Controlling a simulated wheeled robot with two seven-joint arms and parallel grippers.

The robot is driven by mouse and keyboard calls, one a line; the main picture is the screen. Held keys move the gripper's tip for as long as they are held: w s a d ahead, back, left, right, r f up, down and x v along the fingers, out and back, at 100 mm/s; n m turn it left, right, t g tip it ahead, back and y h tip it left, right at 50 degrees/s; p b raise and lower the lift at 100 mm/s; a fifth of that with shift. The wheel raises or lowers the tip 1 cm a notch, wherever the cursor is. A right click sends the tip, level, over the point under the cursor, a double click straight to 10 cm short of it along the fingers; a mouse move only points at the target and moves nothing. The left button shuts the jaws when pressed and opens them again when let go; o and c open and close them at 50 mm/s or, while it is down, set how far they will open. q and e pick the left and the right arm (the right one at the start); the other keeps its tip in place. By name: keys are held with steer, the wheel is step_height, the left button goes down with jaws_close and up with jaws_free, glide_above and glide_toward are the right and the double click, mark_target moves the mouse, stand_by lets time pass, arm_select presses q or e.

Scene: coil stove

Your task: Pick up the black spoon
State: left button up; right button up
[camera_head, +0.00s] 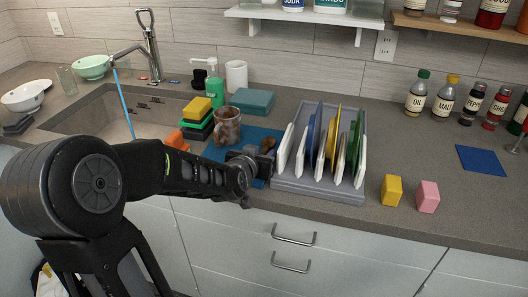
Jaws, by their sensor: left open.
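My left gripper (252,178) reaches in from the left over the blue mat (225,150), just left of the grey dish rack (318,192). It is open, and its jaws are small and dark in the view. I cannot make out a black spoon apart from the dark gripper parts. A small brown item (267,145) shows just beyond the gripper, close to the rack; its shape is unclear. The arm and gripper hide part of the mat and the counter's front edge. My right gripper is not in view.
The rack holds several upright plates. A brown mug (227,126) and stacked sponges (197,118) stand behind the arm. The sink (105,110) is at the left. Yellow (391,190) and pink (428,197) blocks sit right of the rack.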

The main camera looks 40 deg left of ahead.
arm_select(q)
steer(key=shift+w+f, duration=0.1)
steer(key=shift+w, duration=0.1)
stand_by(0.5)
jaws_close()
stand_by(0.4)
